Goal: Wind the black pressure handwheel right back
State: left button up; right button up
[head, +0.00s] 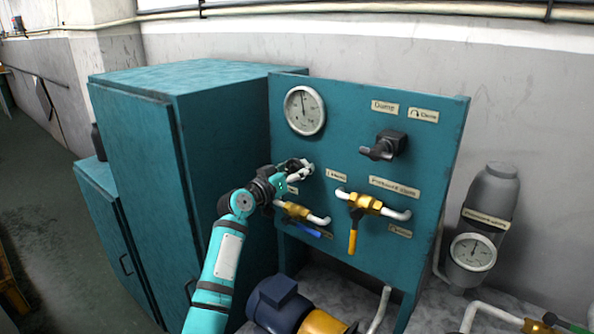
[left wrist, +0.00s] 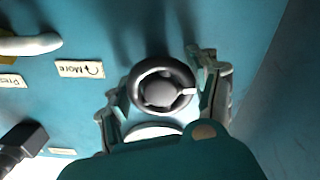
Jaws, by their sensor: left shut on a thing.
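The black handwheel (left wrist: 148,71) is a round dark ring with a grey hub in the left wrist view. A pale mark on it points to the right of that picture. My left gripper (left wrist: 160,90) has a finger on either side of the wheel and is closed on it. In the head view my left gripper (head: 297,172) is up against the teal panel (head: 348,110), below the round gauge (head: 305,110), and largely hides the wheel. A "More" label (left wrist: 79,69) with a curved arrow is beside the wheel. My right gripper is in neither view.
A black dump knob (head: 384,146) sticks out at the panel's upper right. Below are brass valves, one with a blue lever (head: 305,229) and one with a yellow lever (head: 354,232). A teal cabinet (head: 225,150) stands to the left. A motor (head: 279,303) stands in front.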

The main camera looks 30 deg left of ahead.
pick_arm(q)
jog(key=n+p, duration=0.1)
jog(key=n, duration=0.3)
jog(key=shift+r+p, duration=0.1)
jog(key=shift+p, duration=0.3)
jog(key=n+p, duration=0.2)
jog(key=n, duration=0.2)
jog(key=shift+r+n, duration=0.1)
jog(key=shift+n, duration=0.2)
jog(key=n+p, duration=0.2)
jog(key=n, duration=0.2)
jog(key=shift+p, duration=0.4)
jog(key=shift+n+p, duration=0.85)
jog(key=shift+n, duration=1.05)
jog(key=o, duration=1.1)
jog(key=shift+c, duration=0.2)
jog(key=shift+o, duration=0.5)
